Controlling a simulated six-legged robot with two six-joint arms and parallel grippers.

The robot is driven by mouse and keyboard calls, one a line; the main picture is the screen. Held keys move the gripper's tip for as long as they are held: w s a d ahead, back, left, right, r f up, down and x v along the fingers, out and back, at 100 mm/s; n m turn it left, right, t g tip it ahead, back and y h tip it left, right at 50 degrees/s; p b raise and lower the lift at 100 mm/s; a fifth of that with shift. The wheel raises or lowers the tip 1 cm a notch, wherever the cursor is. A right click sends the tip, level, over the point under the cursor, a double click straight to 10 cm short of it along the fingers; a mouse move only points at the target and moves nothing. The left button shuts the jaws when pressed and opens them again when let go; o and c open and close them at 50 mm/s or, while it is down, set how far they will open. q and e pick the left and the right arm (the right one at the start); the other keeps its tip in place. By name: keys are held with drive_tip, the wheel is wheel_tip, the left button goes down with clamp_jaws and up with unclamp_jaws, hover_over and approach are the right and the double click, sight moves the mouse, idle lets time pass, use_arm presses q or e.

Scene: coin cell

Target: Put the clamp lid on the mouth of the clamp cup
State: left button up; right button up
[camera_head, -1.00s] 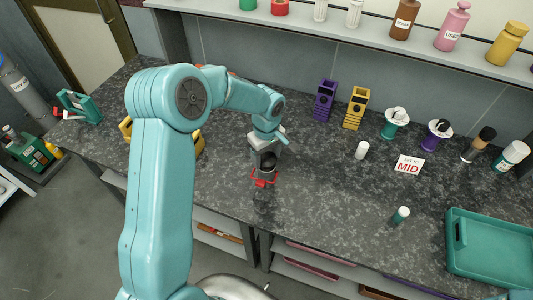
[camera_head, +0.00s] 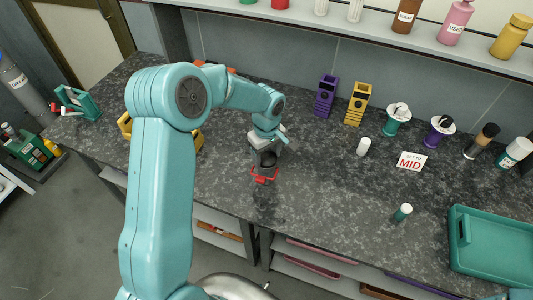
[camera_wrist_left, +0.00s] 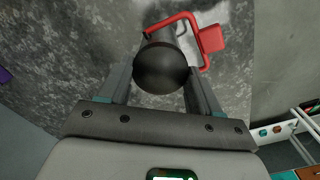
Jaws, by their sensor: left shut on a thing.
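My left gripper (camera_head: 264,150) is over the counter, pointing down, with the dark grey clamp cup (camera_head: 267,170) right at its fingertips. In the left wrist view, a dark round disc, which looks like the clamp lid (camera_wrist_left: 160,69), sits between the two fingers of the shut gripper. The disc covers most of the cup (camera_wrist_left: 166,36), whose body shows just beyond it. The cup's red clamp bail (camera_wrist_left: 209,38) sticks out to the side. I cannot tell whether the lid touches the cup's mouth. My right gripper is not in view.
A small white cylinder (camera_head: 363,147), a white "MID" card (camera_head: 411,161) and a white-capped vial (camera_head: 402,212) stand to the right. A green tray (camera_head: 493,243) lies at the right edge. Purple (camera_head: 326,96) and yellow (camera_head: 357,103) holders stand at the back. The counter around the cup is clear.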

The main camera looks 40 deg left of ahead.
sight(266, 156)
use_arm(q)
drive_tip(key=shift+f, duration=0.2)
drive_tip(key=o, duration=1.2)
wheel_tip(266, 156, up, 16)
drive_tip(key=shift+r+b, duration=0.2)
drive_tip(key=shift+b, duration=0.55)
